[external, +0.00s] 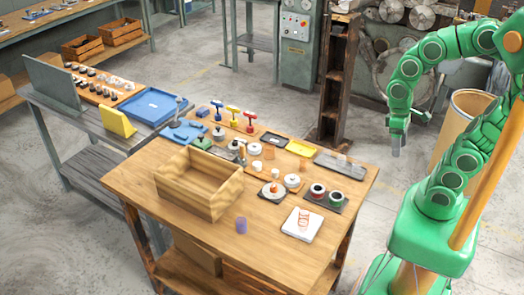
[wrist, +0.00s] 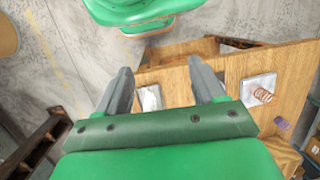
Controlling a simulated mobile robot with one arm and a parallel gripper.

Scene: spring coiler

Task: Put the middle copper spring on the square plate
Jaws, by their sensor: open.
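A white square plate (external: 291,226) lies near the front right of the wooden table, with a copper-coloured coil (external: 304,220) on it. In the wrist view the plate (wrist: 250,84) and a copper coil (wrist: 263,95) show right of the fingers. Small copper-coloured pieces (external: 269,152) stand farther back on the table; I cannot tell which is the middle spring. My gripper (external: 397,147) hangs in the air beyond the table's right edge, away from everything. In the wrist view my gripper (wrist: 163,72) has its fingers wide apart and holds nothing.
An open wooden box (external: 199,203) stands on the left of the table (external: 262,235). A purple cup-like piece (external: 242,225) is in front. Dark holders with round spools (external: 318,190) sit near the plate. A tall bin (external: 462,125) stands behind my arm.

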